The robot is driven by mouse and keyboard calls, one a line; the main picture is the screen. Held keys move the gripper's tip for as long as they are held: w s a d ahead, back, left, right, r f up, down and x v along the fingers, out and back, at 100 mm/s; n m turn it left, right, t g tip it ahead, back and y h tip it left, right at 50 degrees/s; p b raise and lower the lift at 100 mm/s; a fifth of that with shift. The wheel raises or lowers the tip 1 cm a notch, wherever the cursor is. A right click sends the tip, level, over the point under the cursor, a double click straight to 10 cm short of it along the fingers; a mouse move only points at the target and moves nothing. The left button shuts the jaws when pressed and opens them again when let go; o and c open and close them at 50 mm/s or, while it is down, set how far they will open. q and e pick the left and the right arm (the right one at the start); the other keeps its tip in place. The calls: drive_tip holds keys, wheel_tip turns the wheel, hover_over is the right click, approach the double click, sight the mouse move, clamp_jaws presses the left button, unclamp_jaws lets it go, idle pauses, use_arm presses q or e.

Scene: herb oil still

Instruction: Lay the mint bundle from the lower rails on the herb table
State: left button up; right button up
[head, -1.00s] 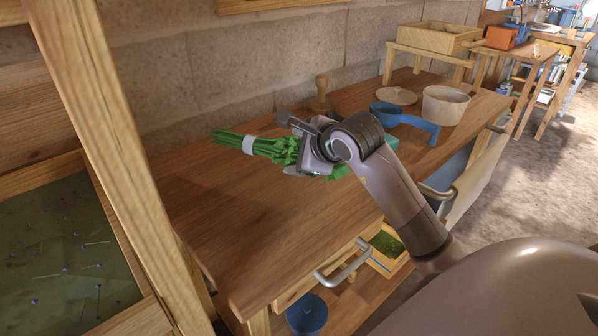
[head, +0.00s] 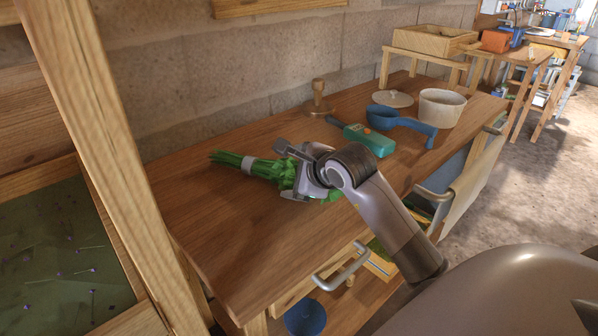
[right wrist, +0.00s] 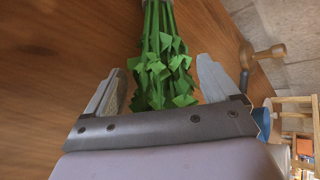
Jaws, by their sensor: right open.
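The mint bundle (head: 262,169), green with a pale band around its stems, appears to lie on the wooden herb table (head: 225,240), towards its back left. My right gripper (head: 296,172) is open at the leafy end of the bundle. In the right wrist view the leaves of the mint bundle (right wrist: 165,70) lie between the two spread fingers of the right gripper (right wrist: 160,88), with gaps on both sides. The gripper hides part of the leaves in the head view. My left gripper is not in view.
A teal tool (head: 371,139), a blue ladle-like pan (head: 383,118), a pale pot (head: 440,107), a round lid (head: 393,99) and a wooden stamper (head: 318,100) stand behind and right. A wooden post (head: 95,150) rises at the left. The table's front left is clear.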

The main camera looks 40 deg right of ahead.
drive_tip(key=d+v, duration=0.1)
drive_tip(key=v, duration=1.1)
drive_tip(key=shift+a, duration=0.5)
